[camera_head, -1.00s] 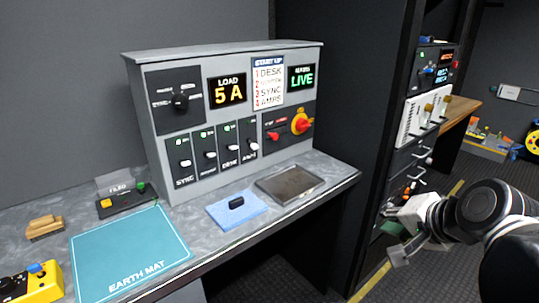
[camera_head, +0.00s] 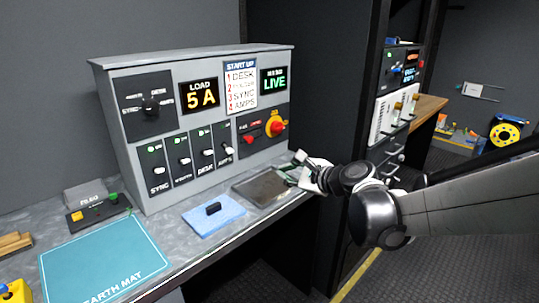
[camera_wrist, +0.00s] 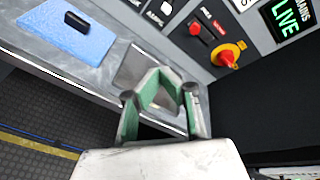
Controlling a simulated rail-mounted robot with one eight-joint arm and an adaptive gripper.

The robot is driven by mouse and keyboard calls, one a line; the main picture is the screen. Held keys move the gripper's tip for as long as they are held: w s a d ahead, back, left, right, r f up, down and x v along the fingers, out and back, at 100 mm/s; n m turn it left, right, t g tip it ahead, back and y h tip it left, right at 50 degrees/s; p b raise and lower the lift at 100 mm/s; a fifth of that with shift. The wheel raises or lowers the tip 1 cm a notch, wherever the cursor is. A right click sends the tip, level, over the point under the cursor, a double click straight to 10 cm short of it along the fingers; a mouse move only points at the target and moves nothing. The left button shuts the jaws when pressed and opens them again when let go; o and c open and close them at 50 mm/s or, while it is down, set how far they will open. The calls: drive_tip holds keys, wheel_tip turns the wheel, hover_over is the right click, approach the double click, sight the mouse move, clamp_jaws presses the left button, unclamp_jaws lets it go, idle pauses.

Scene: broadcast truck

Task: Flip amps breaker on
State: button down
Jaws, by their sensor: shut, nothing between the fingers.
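The amps breaker (camera_head: 229,149) is the rightmost switch in the row on the grey console. Its white lever looks a little lower in its slot than the others, but it is too small to be sure. To its left are the desk breaker (camera_head: 207,153), a breaker with a blurred label (camera_head: 184,160) and the sync breaker (camera_head: 159,170). My gripper (camera_head: 291,166) is right of the row, over the counter's right end.
A red-and-yellow rotary switch (camera_head: 276,127) and a small red lever (camera_head: 248,140) sit right of the breakers. On the counter lie a dark tray (camera_head: 262,190), a blue cloth (camera_head: 207,221) with a black object, and an earth mat (camera_head: 100,262). A black rack post stands to the right.

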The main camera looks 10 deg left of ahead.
sight(228, 149)
drive_tip(key=w+a+f+m+y, duration=0.1)
drive_tip(key=w+a+f+m, duration=0.1)
drive_tip(key=a, duration=0.1)
drive_tip(key=w+a+f+m+y, duration=0.1)
drive_tip(key=w+a+f+m, duration=0.1)
drive_tip(key=a+f+m, duration=0.1)
drive_tip(key=w+a+f+m+t+y, duration=0.1)
drive_tip(key=w+a+f+m, duration=0.1)
drive_tip(key=a+m, duration=0.1)
drive_tip(key=shift+w+a+f+y, duration=0.15)
drive_tip(key=shift+w+a, duration=0.05)
drive_tip(key=shift+a, duration=0.25)
drive_tip(key=shift+w+a+f+y, duration=0.1)
drive_tip(key=shift+w+a+y, duration=0.05)
drive_tip(key=shift+a, duration=0.3)
drive_tip(key=shift+w+a+f+m, duration=0.15)
drive_tip(key=shift+a+f+m, duration=0.2)
drive_tip(key=shift+m, duration=0.15)
drive_tip(key=b+x, duration=0.1)
drive_tip(key=x, duration=0.9)
drive_tip(key=shift+r, duration=0.35)
drive_tip(key=shift+s+d+r, duration=0.15)
drive_tip(key=shift+d+r, duration=0.05)
drive_tip(key=shift+r, duration=0.35)
drive_tip(key=shift+s+d+r, duration=0.1)
drive_tip(key=shift+d+r, duration=0.05)
drive_tip(key=shift+r, duration=0.35)
drive_tip(key=shift+s+d+r, duration=0.15)
drive_tip(key=shift+d+r, duration=0.05)
drive_tip(key=shift+r, duration=0.35)
